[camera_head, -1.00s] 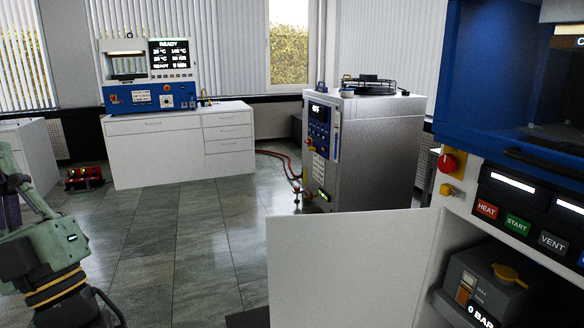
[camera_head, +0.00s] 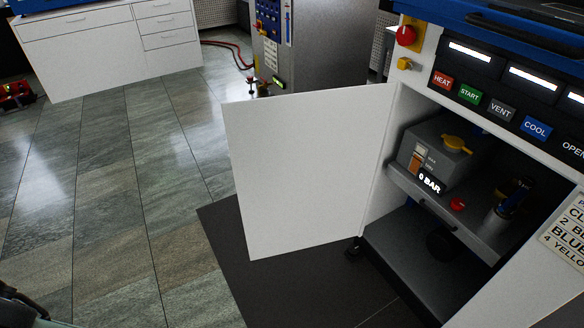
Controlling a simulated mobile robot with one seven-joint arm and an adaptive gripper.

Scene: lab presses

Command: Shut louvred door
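A plain white cabinet door (camera_head: 308,170) stands wide open at the lower left of the press. It is hinged on its right edge, at the cabinet's left side, and swings out to the left. I see no louvres on the face turned to me. The open cabinet (camera_head: 392,205) shows a shelf inside with a grey unit (camera_head: 432,150) with a yellow cap and a "0 BAR" display. A dark piece, perhaps of my arm, shows at the bottom left corner. My gripper is not in view.
A dark mat (camera_head: 235,240) lies under the door. Tiled floor (camera_head: 110,190) to the left is clear. A grey machine (camera_head: 330,45) stands behind the door, and a white drawer cabinet (camera_head: 100,50) stands at the back left. The press panel (camera_head: 500,90) has labelled buttons.

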